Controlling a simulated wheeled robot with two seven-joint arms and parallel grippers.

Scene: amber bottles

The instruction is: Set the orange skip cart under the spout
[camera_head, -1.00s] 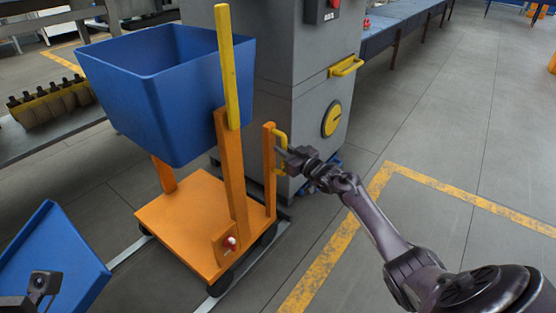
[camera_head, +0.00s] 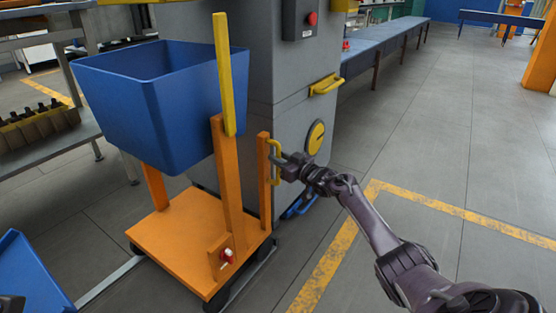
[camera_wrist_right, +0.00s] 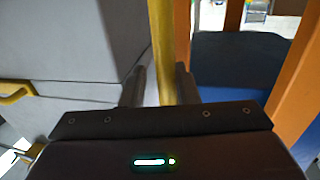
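The orange skip cart (camera_head: 185,245) stands beside the grey machine, carrying a blue skip (camera_head: 150,105) on orange posts. A yellow lever (camera_head: 224,75) rises from its tall post. A yellow upright handle (camera_head: 275,150) is fixed to the shorter right post. In the right wrist view the yellow bar (camera_wrist_right: 166,50) stands between the two fingers (camera_wrist_right: 160,88). I cannot make out the spout. Only a dark sliver shows at the lower left edge; my left gripper's fingers are not visible.
The grey machine (camera_head: 290,100) stands right behind the cart, with a yellow bar handle (camera_head: 326,84) and a round yellow dial. A bench with bottles (camera_head: 40,125) is at left. A blue panel (camera_head: 30,280) is at lower left. The floor at right is open, with yellow lines.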

